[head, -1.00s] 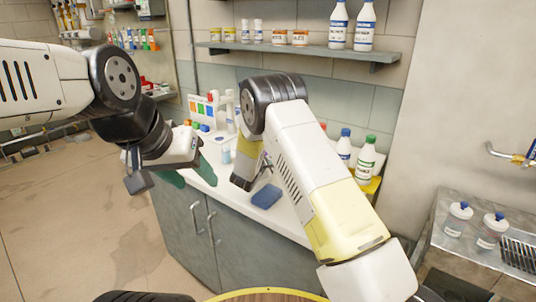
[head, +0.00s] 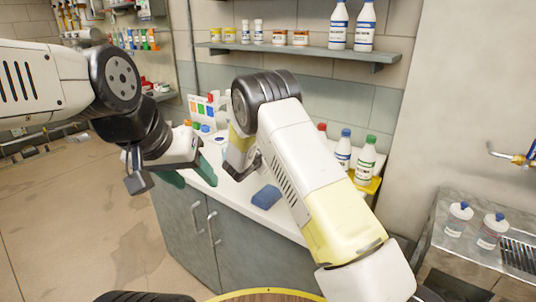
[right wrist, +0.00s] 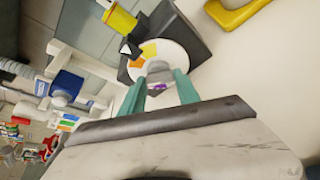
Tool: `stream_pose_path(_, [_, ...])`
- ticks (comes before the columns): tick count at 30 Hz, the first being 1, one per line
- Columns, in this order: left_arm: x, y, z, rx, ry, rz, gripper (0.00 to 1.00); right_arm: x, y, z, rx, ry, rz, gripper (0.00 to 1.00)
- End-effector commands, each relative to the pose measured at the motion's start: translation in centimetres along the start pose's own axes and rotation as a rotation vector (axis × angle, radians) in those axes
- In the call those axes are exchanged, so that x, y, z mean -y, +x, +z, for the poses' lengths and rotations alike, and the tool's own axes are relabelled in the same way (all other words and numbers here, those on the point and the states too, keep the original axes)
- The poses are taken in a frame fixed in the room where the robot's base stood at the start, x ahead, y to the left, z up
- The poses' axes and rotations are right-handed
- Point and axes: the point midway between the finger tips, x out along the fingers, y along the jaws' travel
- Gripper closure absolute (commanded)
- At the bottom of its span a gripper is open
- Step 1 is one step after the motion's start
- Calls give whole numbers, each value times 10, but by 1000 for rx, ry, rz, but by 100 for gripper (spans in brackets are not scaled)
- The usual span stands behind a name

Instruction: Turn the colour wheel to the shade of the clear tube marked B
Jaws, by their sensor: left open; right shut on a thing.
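In the right wrist view the colour wheel (right wrist: 172,50) is a pale disc with yellow and orange patches on a dark block. A small purple patch shows near the fingers. My right gripper (right wrist: 159,78) has its teal fingers on either side of a grey knob (right wrist: 158,68) at the wheel and is shut on it. In the head view my right arm hides the wheel. My left gripper (head: 192,172) is open and empty, held in front of the counter's left end. I cannot make out the clear tube marked B in either current view.
The white counter (head: 235,197) holds a blue sponge (head: 266,197), a colour chart (head: 201,106), and white bottles, one with a green cap (head: 366,160). A shelf (head: 290,50) with jars and bottles hangs above. A metal sink unit (head: 470,262) stands at the right. The floor at left is clear.

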Motion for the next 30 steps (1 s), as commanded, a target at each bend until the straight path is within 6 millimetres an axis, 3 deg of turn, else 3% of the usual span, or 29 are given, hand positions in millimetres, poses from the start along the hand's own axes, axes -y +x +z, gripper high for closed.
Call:
stream_pose_path(15, [0,0,0,0,0,0,47,-4,0,-1,0,-331,-138,100])
stream_pose_path(30, [0,0,0,0,0,0,47,-4,0,-1,1,-413,-170,100])
